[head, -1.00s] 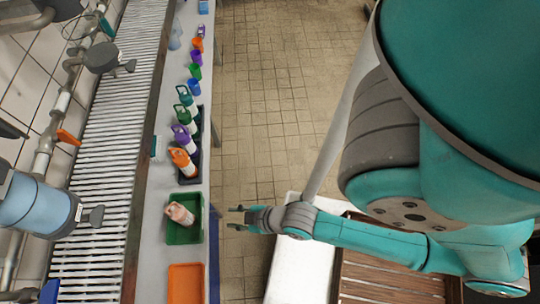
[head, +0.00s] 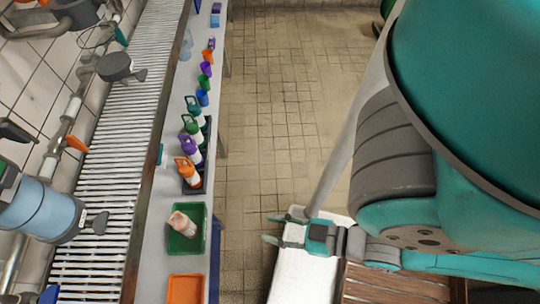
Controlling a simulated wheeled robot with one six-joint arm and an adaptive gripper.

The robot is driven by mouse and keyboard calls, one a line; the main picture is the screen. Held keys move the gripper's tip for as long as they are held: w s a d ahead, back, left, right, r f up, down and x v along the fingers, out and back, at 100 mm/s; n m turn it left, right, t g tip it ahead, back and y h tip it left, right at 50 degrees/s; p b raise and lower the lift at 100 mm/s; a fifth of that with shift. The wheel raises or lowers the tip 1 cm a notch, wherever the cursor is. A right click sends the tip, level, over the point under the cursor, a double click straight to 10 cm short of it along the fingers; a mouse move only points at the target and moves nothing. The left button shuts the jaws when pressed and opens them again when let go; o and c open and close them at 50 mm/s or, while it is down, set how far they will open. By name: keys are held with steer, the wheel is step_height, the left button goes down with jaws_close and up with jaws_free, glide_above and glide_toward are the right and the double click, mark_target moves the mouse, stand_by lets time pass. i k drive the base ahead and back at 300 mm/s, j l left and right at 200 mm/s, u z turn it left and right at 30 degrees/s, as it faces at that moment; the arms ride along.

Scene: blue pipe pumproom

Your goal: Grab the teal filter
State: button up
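A row of filter-like bottles with coloured tops and pale bodies stands along the bench's right side. The teal-topped one (head: 194,105) is at the far end of this row, behind the green one (head: 194,123), the purple one (head: 191,142) and the orange one (head: 188,171). Its lower part is partly hidden by the green one. My gripper (head: 270,228) is open and empty, off the bench's right edge, beside the green tray. It is well apart from the teal filter, lower and right in the picture.
The grey bench (head: 150,230) holds a green tray (head: 203,237) with a pinkish bottle (head: 182,224), an orange tray (head: 184,290) and several coloured cups farther back. A slatted conveyor (head: 120,150) and wall pipes lie left. The tiled floor (head: 280,110) right of the bench is clear.

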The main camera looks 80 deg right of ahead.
mark_target(194, 108)
steer(key=i+l, duration=0.2)
steer(key=l, duration=0.2)
steer(key=i+l, duration=0.25)
steer(key=l, duration=0.2)
steer(key=i+l, duration=0.2)
steer(key=l, duration=0.2)
steer(key=z, duration=0.05)
